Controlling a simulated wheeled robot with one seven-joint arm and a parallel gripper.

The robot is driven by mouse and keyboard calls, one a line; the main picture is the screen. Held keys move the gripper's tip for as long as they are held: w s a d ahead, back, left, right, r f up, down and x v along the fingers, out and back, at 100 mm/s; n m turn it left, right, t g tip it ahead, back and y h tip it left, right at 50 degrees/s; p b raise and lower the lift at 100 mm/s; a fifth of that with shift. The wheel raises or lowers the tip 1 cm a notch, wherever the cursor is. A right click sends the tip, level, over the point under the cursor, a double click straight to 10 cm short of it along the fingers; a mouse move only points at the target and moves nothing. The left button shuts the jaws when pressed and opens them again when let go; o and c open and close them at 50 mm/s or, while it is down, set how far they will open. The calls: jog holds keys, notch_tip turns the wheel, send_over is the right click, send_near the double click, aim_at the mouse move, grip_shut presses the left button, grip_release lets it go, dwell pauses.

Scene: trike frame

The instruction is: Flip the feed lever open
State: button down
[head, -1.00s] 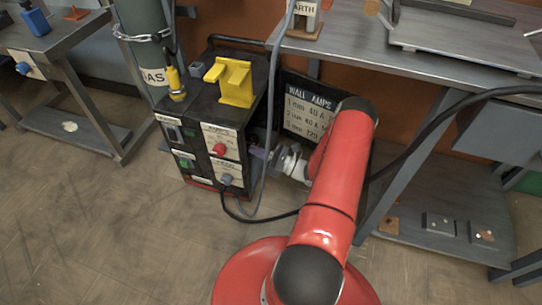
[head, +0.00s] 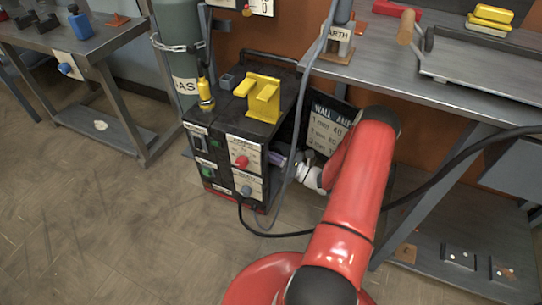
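The black welding machine (head: 225,150) stands on the floor left of my arm. It has a red knob and a grey-blue knob on its front. I cannot make out the feed lever; the machine's right side is mostly turned away and partly behind my arm and a hanging cable. My white wrist (head: 308,175) is at that right side. A purple-grey part, which seems to be my gripper (head: 277,160), reaches from it to the machine's side. Its fingertips are hidden, so I cannot tell whether it is open, shut or touching anything.
A yellow holder (head: 262,95) and a yellow torch (head: 205,95) are on or beside the machine's top. A grey gas cylinder (head: 180,45) stands behind. A workbench (head: 425,95) is at right, with a dark amps sign (head: 328,128) below its edge. Cables hang near my wrist. Floor at left front is clear.

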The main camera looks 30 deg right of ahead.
jog(key=shift+g+h, duration=0.3)
jog(key=shift+g, duration=0.1)
jog(key=shift+w+a+r+p, duration=0.25)
jog(key=shift+r+p, duration=0.25)
jog(key=shift+r, duration=0.25)
jog(key=shift+w+a+r+p, duration=0.15)
jog(key=shift+w+r+p, duration=0.25)
jog(key=shift+r, duration=0.35)
jog(key=shift+w+a+r+p, duration=0.2)
jog(key=shift+r+p, duration=0.35)
jog(key=shift+r, duration=0.35)
